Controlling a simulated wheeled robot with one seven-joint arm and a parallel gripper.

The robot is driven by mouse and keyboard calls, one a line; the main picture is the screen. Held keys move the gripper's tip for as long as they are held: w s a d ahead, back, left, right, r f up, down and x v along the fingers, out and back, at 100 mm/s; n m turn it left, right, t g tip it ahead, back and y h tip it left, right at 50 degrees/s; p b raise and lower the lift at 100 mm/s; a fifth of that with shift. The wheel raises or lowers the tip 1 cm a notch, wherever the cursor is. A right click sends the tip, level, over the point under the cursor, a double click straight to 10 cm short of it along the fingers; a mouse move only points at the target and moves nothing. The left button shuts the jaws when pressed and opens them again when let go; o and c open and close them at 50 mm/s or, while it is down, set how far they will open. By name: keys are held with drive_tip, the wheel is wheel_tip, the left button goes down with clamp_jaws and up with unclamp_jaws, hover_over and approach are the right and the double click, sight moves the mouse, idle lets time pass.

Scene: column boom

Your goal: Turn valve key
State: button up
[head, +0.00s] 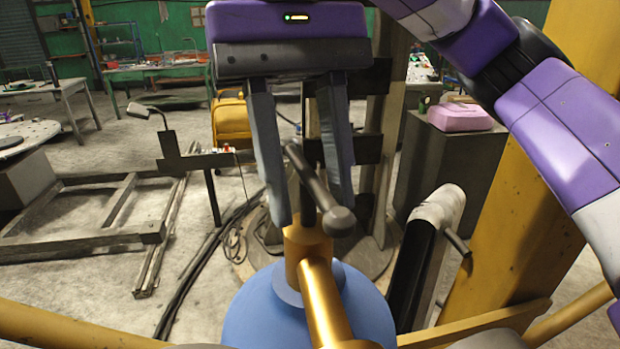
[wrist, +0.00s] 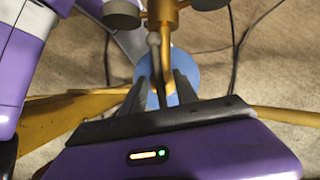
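The valve key (head: 318,187) is a dark grey T-handle with rounded ends. Its stem stands upright on a brass valve (head: 307,243) above a blue tank (head: 252,318). The key also shows in the wrist view (wrist: 154,48), where the blue tank (wrist: 185,76) is below it. My gripper (head: 311,210) comes down from above, its two grey fingers spread apart. The key's bar lies slantwise between the fingers in the head view, its near end overlapping the right fingertip. Clear gaps show beside the bar; I cannot tell whether either finger touches it. My gripper (wrist: 160,77) holds nothing.
A yellow column (head: 540,130) rises close on the right, with yellow rails around the tank. A dark post with a pale top (head: 437,213) stands right of the valve. A grey cabinet (head: 450,170) bears a pink case (head: 460,117). Black cables lie on the floor at left.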

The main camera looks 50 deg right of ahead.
drive_tip(key=shift+v, duration=3.8)
